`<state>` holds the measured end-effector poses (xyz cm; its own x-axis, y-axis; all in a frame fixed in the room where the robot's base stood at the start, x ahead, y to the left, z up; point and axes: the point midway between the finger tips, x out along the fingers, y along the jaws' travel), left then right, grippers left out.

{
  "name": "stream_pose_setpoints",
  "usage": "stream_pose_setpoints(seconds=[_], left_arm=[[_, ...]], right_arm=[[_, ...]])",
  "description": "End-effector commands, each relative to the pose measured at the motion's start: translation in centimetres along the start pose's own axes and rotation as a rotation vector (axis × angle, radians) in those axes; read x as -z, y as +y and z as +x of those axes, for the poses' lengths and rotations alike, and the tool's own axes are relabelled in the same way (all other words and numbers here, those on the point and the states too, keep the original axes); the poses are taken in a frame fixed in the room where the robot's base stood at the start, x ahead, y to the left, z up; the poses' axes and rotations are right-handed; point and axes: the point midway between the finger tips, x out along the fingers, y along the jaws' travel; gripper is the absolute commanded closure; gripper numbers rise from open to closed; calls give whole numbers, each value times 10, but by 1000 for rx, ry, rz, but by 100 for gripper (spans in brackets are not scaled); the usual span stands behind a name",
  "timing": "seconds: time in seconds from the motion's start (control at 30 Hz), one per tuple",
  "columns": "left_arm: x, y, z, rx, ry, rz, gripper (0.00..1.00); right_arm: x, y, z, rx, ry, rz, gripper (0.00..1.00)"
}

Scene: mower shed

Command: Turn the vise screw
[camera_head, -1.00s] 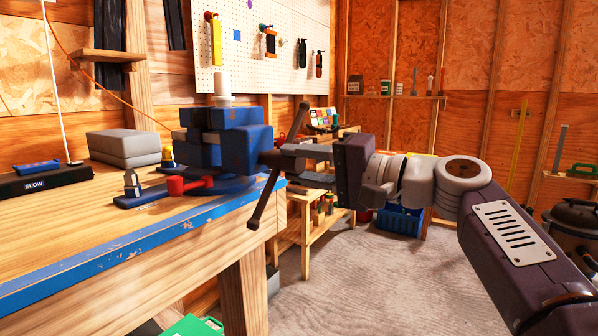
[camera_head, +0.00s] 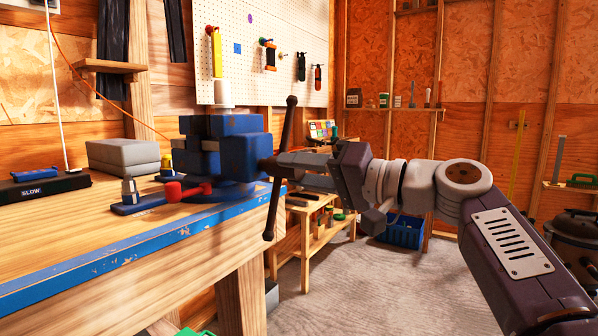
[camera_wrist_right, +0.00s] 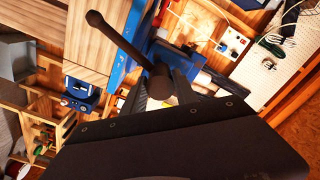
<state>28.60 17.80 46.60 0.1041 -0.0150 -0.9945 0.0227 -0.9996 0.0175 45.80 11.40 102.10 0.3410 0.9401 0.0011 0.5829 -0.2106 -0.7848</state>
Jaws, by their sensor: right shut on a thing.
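The blue vise (camera_head: 225,150) is mounted at the corner of the wooden workbench. Its dark screw handle bar (camera_head: 272,215) stands nearly upright at the right end of the vise, with knobs at both ends. My right gripper (camera_head: 285,163) comes in from the right and is shut at the screw's head, in the middle of the bar. In the right wrist view the bar (camera_wrist_right: 122,42) runs slantwise to the screw hub (camera_wrist_right: 160,82), which sits between the fingers (camera_wrist_right: 162,95). The exact contact is partly hidden. My left gripper is not in view.
The workbench (camera_head: 120,235) has a blue front edge and holds a grey block (camera_head: 123,155) and a red-handled item (camera_head: 185,190). A pegboard (camera_head: 285,50) with tools hangs behind. A low shelf (camera_head: 305,235) and a blue crate (camera_head: 402,230) stand beyond the arm.

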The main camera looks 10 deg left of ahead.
Motion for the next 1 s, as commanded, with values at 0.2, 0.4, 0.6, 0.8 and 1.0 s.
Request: stream_pose_setpoints(seconds=[0.2,0.4,0.6,0.8,1.0], left_arm=[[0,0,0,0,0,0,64],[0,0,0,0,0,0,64],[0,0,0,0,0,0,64],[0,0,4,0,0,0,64],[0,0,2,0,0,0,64]], right_arm=[[1,-1,0,2,2,1,100],[0,-1,0,1,2,1,44],[0,0,-1,1,2,1,44],[1,1,-34,-3,6,1,44],[2,0,-75,-2,6,1,44]])
